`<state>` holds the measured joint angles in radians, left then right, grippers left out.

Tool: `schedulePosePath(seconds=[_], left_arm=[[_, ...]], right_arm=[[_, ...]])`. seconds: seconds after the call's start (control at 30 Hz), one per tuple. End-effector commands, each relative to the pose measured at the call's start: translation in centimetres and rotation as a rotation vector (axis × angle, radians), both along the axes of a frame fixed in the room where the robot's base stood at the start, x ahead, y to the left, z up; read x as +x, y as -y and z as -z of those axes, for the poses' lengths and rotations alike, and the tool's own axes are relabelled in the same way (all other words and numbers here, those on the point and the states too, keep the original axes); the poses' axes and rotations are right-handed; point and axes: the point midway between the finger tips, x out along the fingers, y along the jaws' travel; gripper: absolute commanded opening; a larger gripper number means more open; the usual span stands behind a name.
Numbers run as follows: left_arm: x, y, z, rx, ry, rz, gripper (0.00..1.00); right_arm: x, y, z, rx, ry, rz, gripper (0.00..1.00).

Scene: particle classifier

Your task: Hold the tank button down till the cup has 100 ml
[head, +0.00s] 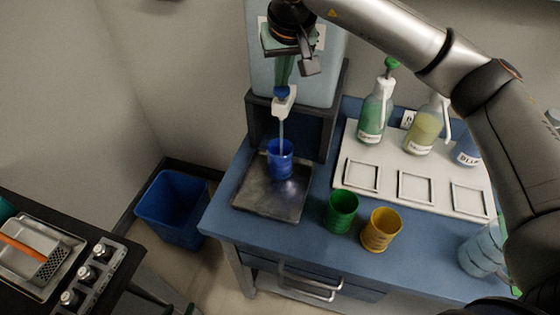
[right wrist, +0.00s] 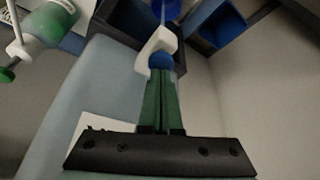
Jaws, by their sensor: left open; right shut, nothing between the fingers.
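The tank (head: 334,60) stands at the back of the blue table with a white spout (head: 283,104) at its front. My right gripper (head: 283,82) is shut, its green fingertips pointing down at the blue tank button (head: 281,92). In the right wrist view the fingertips (right wrist: 160,76) meet the blue button (right wrist: 161,61), apparently touching it. A thin stream runs from the spout into the blue cup (head: 280,159), which stands upright on the metal tray (head: 264,200). The level in the cup is too small to read. My left gripper is not in view.
A green cup (head: 341,211) and a yellow cup (head: 380,230) stand right of the tray. Spray bottles stand on a white board (head: 437,190) with square frames. A blue bin (head: 172,208) is on the floor. A striped clear container (head: 478,255) is at right.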

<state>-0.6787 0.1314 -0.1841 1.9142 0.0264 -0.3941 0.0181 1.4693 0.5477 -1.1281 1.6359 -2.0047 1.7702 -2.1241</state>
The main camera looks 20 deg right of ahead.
Motion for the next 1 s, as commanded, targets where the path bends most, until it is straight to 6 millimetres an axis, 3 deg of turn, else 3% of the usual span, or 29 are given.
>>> schedulePosePath(seconds=[0.27, 0.8, 1.0], left_arm=[[0.0, 0.0, -0.4, 0.000, 0.000, 0.000, 0.50], [0.0, 0.0, -5.2, 0.000, 0.000, 0.000, 0.50], [0.0, 0.0, -5.3, 0.000, 0.000, 0.000, 0.50]], right_arm=[[-0.1, 0.0, -0.4, -0.001, -0.004, -0.001, 0.00], [0.0, 0.0, -6.7, -0.001, -0.001, 0.000, 0.00], [0.0, 0.0, -7.0, -0.001, -0.001, 0.000, 0.00]])
